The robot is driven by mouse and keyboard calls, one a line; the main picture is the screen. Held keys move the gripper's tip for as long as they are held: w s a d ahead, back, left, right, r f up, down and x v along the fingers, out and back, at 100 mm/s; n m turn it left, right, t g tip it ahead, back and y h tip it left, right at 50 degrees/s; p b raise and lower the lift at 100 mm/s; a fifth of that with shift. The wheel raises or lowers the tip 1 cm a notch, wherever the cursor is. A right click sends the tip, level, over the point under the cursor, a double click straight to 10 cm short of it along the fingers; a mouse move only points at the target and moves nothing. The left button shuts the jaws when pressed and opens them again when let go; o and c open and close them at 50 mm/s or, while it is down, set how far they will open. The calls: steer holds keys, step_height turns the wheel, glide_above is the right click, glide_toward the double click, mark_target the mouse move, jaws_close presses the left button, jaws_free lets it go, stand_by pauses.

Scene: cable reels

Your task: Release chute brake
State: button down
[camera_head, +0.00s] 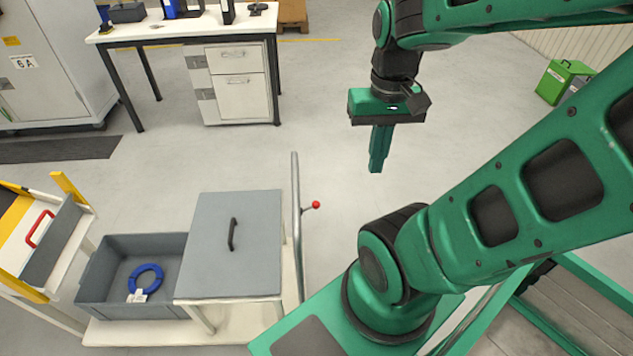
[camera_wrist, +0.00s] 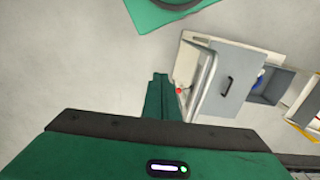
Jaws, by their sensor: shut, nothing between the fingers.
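My gripper (camera_head: 376,168) is shut and empty, pointing down above open floor to the right of the cart. Its green fingers (camera_wrist: 160,78) also show in the wrist view. A short lever with a red ball knob (camera_head: 315,205) sticks out from a grey upright rail (camera_head: 296,225) at the cart's right side. The red knob also shows in the wrist view (camera_wrist: 179,91), just right of the fingers, apart from them. At the far left is a sloped chute (camera_head: 22,232) with yellow sides and a red handle (camera_head: 40,229). I cannot tell which is the brake.
The cart carries a grey lidded box (camera_head: 255,260) with a black handle and an open grey bin (camera_head: 105,295) holding a blue ring (camera_head: 148,277). A white workbench (camera_head: 180,30) and a grey cabinet (camera_head: 45,65) stand behind. The floor around my gripper is clear.

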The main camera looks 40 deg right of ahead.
steer(key=n+g, duration=0.1)
glide_above(316, 205)
steer(key=s+d, duration=0.3)
steer(key=d, duration=0.2)
step_height(316, 205, down, 4)
steer(key=w+a+f+n+g, duration=0.1)
steer(key=w+f, duration=1)
steer(key=shift+w+a+y, duration=0.2)
steer(key=shift+w+y, duration=0.05)
steer(key=shift+y, duration=0.05)
steer(key=shift+f, duration=0.1)
steer(key=s+a+x, duration=0.1)
steer(key=s+x, duration=0.1)
steer(key=x, duration=1.1)
steer(key=shift+s+r, duration=0.3)
steer(key=shift+r, duration=0.05)
